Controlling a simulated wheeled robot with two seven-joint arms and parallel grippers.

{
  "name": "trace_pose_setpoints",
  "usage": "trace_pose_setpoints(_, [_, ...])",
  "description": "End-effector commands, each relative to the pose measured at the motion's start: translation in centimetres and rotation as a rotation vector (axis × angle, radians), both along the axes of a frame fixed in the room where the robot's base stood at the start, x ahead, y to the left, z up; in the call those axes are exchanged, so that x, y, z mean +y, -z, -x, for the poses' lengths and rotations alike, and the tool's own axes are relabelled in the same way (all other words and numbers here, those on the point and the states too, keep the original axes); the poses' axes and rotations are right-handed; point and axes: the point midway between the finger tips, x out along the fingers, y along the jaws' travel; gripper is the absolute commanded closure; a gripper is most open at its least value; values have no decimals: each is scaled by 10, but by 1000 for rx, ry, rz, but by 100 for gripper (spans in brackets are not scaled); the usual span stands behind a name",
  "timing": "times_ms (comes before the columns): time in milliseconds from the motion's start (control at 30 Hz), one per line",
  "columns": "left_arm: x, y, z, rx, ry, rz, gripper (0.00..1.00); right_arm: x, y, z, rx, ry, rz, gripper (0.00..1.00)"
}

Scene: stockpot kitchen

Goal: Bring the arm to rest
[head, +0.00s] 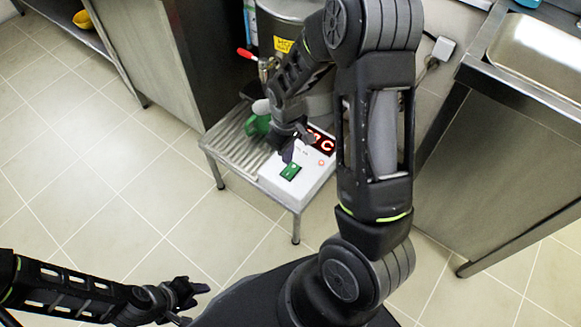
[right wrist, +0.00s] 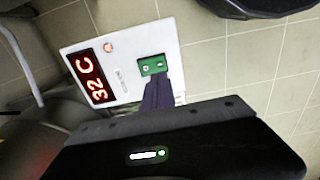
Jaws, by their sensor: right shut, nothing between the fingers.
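My right arm reaches up from the bottom of the head view, bends at the top and comes back down. Its gripper (head: 287,155) is shut and empty above the white control box (head: 305,188). In the right wrist view the shut fingers (right wrist: 162,92) point at the green switch (right wrist: 152,66) and overlap its lower edge; I cannot tell whether they touch it. My left gripper (head: 195,297) hangs over the floor at the lower left, holding nothing that I can see. Its finger opening is unclear.
The box's red display (right wrist: 92,78) reads 32 C. A stockpot (head: 290,10) with a red-handled tap (head: 245,54) stands behind, a green thing (head: 257,125) below it on the metal stand (head: 225,137). A steel sink counter (head: 500,85) is at right. Floor at left is clear.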

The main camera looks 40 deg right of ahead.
Motion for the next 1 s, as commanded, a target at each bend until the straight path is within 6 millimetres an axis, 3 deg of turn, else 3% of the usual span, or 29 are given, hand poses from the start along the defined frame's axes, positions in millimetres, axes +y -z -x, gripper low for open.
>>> trace_pose_setpoints(433, [0,0,0,-2,5,0,62,0,0,-1,-5,9,0,100])
trace_pose_setpoints(600, [0,0,0,-1,4,0,62,10,3,-25,-122,98,-25,100])
trace_pose_setpoints(667, [0,1,0,-1,4,0,62,32,12,-32,-175,141,-63,100])
trace_pose_setpoints(767, [0,1,0,-1,4,0,62,86,42,-24,-225,235,-154,100])
trace_pose_setpoints(900, [0,0,0,-1,4,0,62,157,83,18,-211,360,-265,100])
trace_pose_setpoints(1000, [0,0,0,-1,4,0,62,193,102,56,-164,416,-312,100])
